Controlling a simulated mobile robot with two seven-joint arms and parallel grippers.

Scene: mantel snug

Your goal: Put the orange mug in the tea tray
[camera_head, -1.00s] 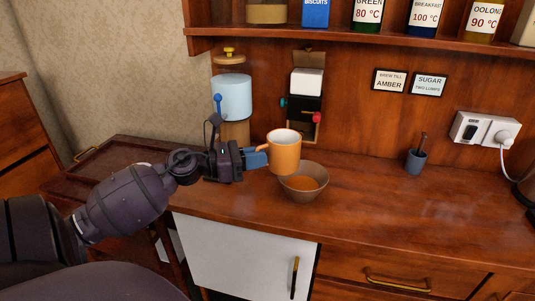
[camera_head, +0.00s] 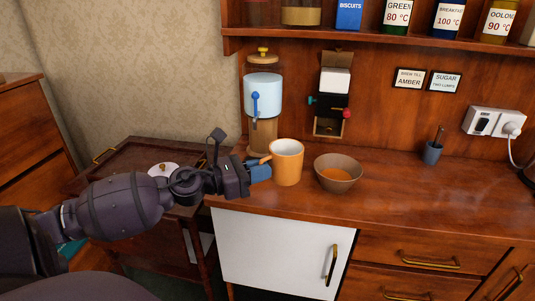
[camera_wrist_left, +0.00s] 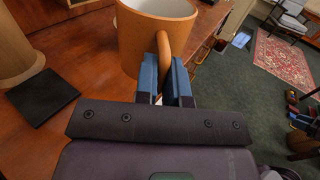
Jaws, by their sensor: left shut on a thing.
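The orange mug (camera_head: 287,168) has a pale inside and stands upright at the counter's left end, left of a brown bowl. My left gripper (camera_head: 264,169) is shut on its handle from the left. In the left wrist view, the blue fingers (camera_wrist_left: 165,80) pinch the handle of the mug (camera_wrist_left: 145,40). I cannot tell whether its base touches the counter. The tea tray (camera_head: 132,156) appears to be the dark wooden tray with a brass handle, on a low stand at the left. My arm hides its front part.
The bowl (camera_head: 339,174) with orange contents stands right of the mug. A dispenser with a light blue tank (camera_head: 263,95) stands behind the mug. A white lidded piece (camera_head: 163,170) shows by the tray, partly behind my arm.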

